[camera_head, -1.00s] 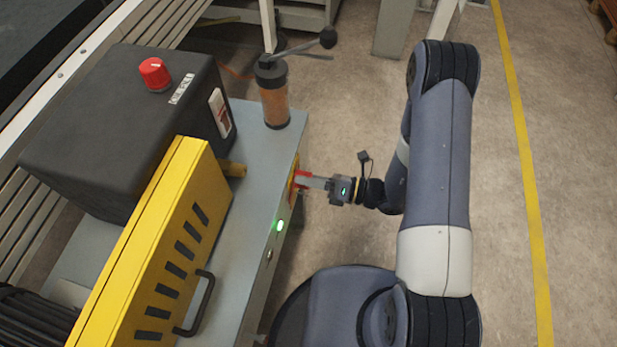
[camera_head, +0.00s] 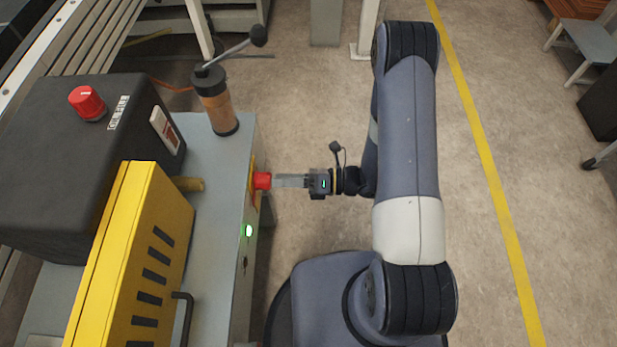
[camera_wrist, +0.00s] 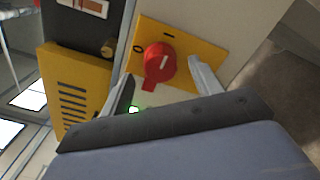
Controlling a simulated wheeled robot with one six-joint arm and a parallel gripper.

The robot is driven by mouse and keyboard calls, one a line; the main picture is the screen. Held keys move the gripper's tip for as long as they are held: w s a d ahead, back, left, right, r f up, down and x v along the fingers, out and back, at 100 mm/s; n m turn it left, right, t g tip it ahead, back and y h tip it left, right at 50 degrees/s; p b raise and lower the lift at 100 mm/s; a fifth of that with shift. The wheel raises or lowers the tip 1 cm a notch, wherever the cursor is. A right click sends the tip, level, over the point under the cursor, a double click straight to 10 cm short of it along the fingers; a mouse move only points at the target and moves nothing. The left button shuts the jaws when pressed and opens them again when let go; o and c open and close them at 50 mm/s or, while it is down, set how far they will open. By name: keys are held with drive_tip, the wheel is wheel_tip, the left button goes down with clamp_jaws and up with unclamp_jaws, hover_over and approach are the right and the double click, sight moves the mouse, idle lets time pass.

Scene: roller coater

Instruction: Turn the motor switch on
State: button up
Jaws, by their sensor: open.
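A red rotary switch (camera_wrist: 160,63) sits on a yellow plate (camera_wrist: 205,50) with dark marks. In the wrist view its white line is near vertical and a red tab points down. My gripper (camera_wrist: 162,70) is open, with one finger on each side of the switch; I cannot tell whether either touches it. In the head view the red switch (camera_head: 262,181) sticks out from the side of the grey machine, and my gripper (camera_head: 276,181) reaches it from the right. A green lamp (camera_head: 249,231) is lit below it.
A black box (camera_head: 60,160) with a red knob (camera_head: 87,102) and a rocker switch (camera_head: 163,130) stands on the machine. A yellow slotted guard (camera_head: 130,250) and an orange cylinder with a lever (camera_head: 217,105) are also there. The floor (camera_head: 300,110) beyond my gripper is clear.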

sight(269, 180)
drive_tip(key=d, duration=0.6)
drive_tip(key=shift+s+d, duration=0.25)
drive_tip(key=shift+d, duration=0.05)
idle(0.3)
drive_tip(key=shift+w+a, duration=0.2)
drive_tip(key=shift+a, duration=2.5)
drive_tip(key=shift+w+a, duration=0.2)
drive_tip(key=shift+a, duration=2.5)
drive_tip(key=shift+d, duration=0.1)
